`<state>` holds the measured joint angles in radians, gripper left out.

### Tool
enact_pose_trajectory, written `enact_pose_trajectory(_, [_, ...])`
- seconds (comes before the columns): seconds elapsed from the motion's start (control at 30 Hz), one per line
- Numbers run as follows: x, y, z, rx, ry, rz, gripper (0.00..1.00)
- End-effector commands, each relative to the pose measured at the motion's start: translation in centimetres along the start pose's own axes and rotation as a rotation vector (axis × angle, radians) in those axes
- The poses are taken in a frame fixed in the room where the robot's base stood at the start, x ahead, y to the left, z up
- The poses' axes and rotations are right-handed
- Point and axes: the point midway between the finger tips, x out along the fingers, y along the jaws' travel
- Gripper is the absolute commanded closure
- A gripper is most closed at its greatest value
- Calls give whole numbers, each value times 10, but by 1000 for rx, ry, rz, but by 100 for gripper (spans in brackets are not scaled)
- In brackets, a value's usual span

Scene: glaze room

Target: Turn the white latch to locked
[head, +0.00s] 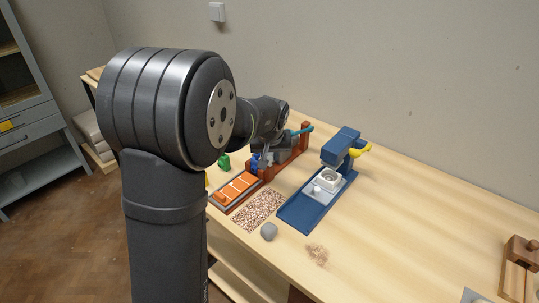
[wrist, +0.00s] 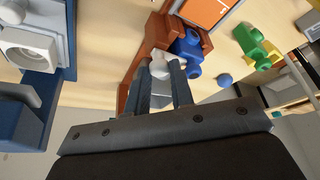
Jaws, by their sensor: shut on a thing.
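The white latch (wrist: 158,63) is between my gripper's fingertips (wrist: 160,72) in the wrist view, beside a blue knobbed piece (wrist: 186,47) on a red-brown block (wrist: 133,82). My gripper is shut on the latch, and the fingers hide part of it. In the head view my gripper (head: 263,157) is at the red-brown fixture (head: 266,173), largely hidden by my own arm. The latch's turn angle and any locked mark cannot be made out.
An orange-panelled board (head: 236,189) lies in front of the fixture. A blue press (head: 341,147) with a yellow handle (head: 360,151) stands to the right. A green piece (head: 223,162) is at left, a grey stone (head: 269,231) in front. The table's right middle is clear.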

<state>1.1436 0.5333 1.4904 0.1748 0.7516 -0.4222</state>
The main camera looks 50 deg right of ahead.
Motion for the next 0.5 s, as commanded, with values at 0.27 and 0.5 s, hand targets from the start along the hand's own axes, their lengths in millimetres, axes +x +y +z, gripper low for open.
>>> enact_pose_trajectory(0.27, [0,0,0,-54,2,-23,100])
enact_pose_trajectory(0.5, [0,0,0,-54,2,-22,71])
